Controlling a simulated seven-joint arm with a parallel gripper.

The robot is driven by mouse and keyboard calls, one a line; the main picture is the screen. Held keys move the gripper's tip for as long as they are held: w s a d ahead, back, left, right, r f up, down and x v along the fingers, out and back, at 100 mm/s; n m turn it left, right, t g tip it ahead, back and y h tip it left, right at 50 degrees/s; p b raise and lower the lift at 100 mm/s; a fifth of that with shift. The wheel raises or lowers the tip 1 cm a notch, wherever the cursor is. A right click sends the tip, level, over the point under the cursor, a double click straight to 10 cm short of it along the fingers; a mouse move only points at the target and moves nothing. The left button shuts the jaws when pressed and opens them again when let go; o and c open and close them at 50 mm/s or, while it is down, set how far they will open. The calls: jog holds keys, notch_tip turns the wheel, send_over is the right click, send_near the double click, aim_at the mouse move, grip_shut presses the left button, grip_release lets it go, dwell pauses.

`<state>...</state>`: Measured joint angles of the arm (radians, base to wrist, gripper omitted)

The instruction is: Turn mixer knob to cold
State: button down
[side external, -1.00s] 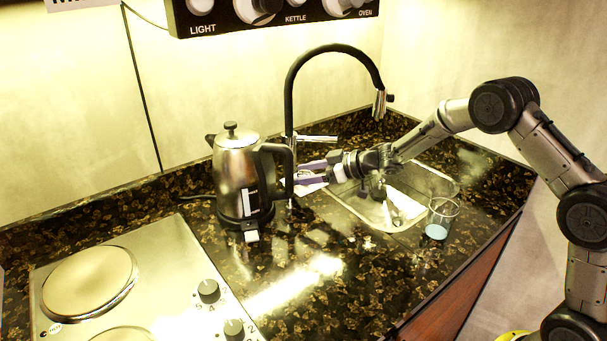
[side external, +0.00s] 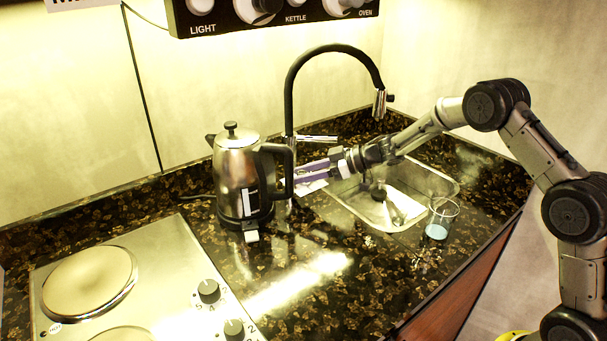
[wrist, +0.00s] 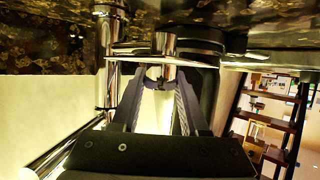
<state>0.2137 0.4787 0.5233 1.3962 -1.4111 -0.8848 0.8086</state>
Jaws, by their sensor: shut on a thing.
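The black-and-chrome mixer tap (side external: 288,95) rises behind the kettle, with a thin chrome bar (side external: 317,139) pointing right from its stem. My gripper (side external: 303,176) reaches in from the right, its purple-looking fingers low beside the tap stem and partly behind the kettle handle. In the wrist view, my gripper (wrist: 161,86) is shut on a short chrome part that looks like the mixer knob (wrist: 162,73). The fingers hold it from both sides. The side view hides this contact, and no hot or cold marking can be read.
A steel kettle (side external: 236,170) stands close left of my fingers. The sink (side external: 431,182) lies under my wrist, and a glass (side external: 441,220) with bluish contents stands at its right front. A hob (side external: 150,270) is front left. A control panel (side external: 275,20) hangs above.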

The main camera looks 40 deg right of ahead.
jog(key=shift+n+g+y, duration=1.2)
jog(key=shift+n+g, duration=0.6)
jog(key=shift+c, duration=2.1)
grip_release()
jog(key=v, duration=1.4)
